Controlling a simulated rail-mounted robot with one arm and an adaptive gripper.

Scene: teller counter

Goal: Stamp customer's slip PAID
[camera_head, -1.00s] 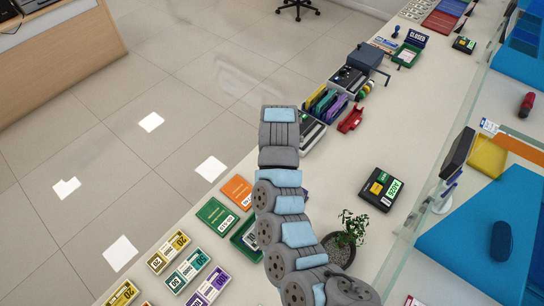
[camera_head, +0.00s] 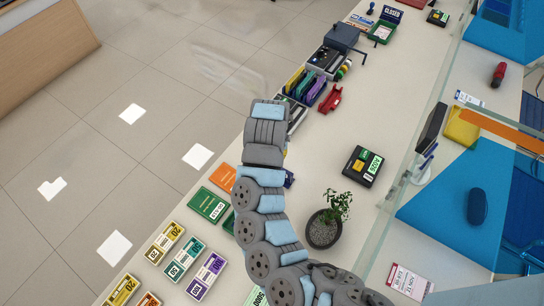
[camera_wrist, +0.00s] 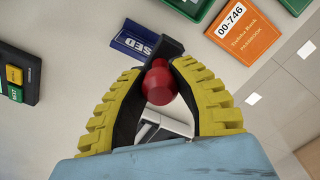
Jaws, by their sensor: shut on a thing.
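My gripper (camera_wrist: 160,100) has yellow ribbed fingers and is closed around a red rounded knob (camera_wrist: 158,82), which looks like a stamp handle. A dark block shows just beyond the knob, and its underside is hidden. In the head view the gripper is hidden beneath my wrist over the counter. A red-edged white slip (camera_head: 409,282) lies at the lower right in the head view. I cannot tell whether it is the customer's slip.
An orange passbook (camera_wrist: 243,30) lies near the gripper. A potted plant (camera_head: 324,228) and a black labelled device (camera_head: 363,166) stand right of my arm. A glass screen edges the counter. Banknote trays (camera_head: 165,243) lie at the lower left. Counter between plant and device is clear.

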